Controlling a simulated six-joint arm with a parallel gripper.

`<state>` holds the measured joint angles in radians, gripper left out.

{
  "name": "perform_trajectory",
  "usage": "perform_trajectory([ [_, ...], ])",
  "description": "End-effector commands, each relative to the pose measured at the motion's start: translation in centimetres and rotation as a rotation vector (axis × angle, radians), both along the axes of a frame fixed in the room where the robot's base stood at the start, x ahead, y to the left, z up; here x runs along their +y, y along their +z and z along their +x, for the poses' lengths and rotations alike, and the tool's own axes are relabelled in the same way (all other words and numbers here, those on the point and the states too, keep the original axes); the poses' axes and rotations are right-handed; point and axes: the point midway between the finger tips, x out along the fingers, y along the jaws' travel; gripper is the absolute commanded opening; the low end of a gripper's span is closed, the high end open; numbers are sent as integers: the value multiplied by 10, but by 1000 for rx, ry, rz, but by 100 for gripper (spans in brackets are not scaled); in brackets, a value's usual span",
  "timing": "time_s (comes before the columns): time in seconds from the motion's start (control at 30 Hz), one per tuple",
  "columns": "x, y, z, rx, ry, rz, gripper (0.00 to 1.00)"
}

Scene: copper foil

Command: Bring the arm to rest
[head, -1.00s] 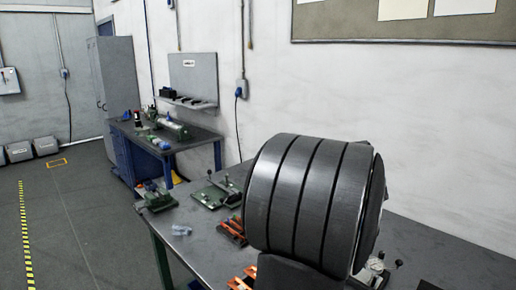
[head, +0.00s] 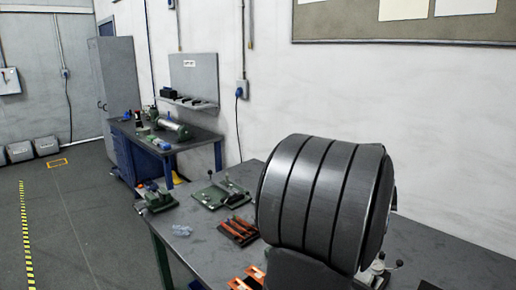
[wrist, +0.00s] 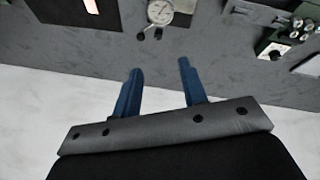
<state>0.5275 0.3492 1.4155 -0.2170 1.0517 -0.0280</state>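My gripper (wrist: 159,80) shows in the wrist view with two blue fingers spread apart and nothing between them. It is open and empty. Beyond the fingertips lies the grey bench top (wrist: 215,75), with a dial gauge (wrist: 160,12) past the fingers at the top. In the head view a large dark ribbed part of my arm fills the middle right and hides part of the bench; the gripper itself does not show there.
The grey workbench (head: 205,245) carries a green fixture (head: 218,194), another green device (head: 158,198), orange-and-black pieces (head: 238,231), and a crumpled clear item (head: 181,230). The dial gauge's stand (head: 378,272) is partly behind my arm. A second bench (head: 165,133) stands farther back by the wall.

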Motion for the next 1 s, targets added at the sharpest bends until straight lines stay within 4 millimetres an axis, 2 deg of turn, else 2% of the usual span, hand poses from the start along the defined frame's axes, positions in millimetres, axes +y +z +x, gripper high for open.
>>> perform_trajectory([
  [0.47, 2, 0, 0, 23, 52, -12, 39],
  [1.0, 19, 2, -5, 212, 476, -106, 39],
])
